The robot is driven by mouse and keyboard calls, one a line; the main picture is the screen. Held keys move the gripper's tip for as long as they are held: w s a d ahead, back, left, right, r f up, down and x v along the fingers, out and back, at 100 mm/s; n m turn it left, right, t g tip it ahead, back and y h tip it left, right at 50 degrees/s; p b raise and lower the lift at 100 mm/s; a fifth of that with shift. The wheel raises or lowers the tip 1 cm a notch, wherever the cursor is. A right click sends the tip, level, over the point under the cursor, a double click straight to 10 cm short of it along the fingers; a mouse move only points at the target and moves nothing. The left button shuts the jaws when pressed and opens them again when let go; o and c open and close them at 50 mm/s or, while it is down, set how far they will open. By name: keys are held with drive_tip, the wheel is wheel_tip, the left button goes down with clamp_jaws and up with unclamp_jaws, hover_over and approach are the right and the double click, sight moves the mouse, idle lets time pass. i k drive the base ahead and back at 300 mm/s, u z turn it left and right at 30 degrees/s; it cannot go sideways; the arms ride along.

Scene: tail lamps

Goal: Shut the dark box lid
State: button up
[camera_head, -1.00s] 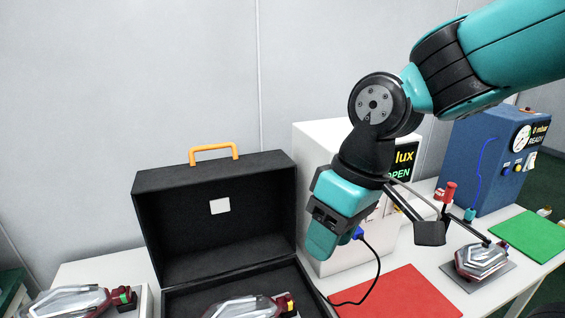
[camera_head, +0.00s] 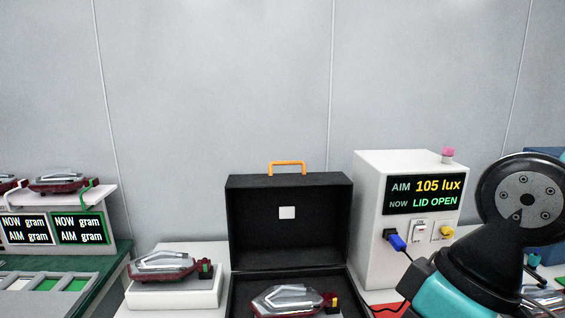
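The dark box (camera_head: 237,296) stands on the table in the middle of the view. Its black lid (camera_head: 320,220) is up, nearly upright, with an orange handle (camera_head: 287,164) on top and a small white patch inside. A tail lamp (camera_head: 290,299) with clear and red parts lies in the box. The display beside it reads "LID OPEN". My arm shows at the lower right, right of the box and apart from the lid. My gripper's fingers are outside the frame.
A white meter box (camera_head: 371,209) with a display reading "105 lux" stands right of the dark box, with a blue plug and cable. Left, another tail lamp (camera_head: 162,263) rests on a white block (camera_head: 172,300). Further left are weighing displays (camera_head: 80,228) on a green bench.

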sight(275, 221)
drive_tip(key=u, duration=0.7)
drive_tip(key=i, duration=0.95)
drive_tip(key=u, duration=0.15)
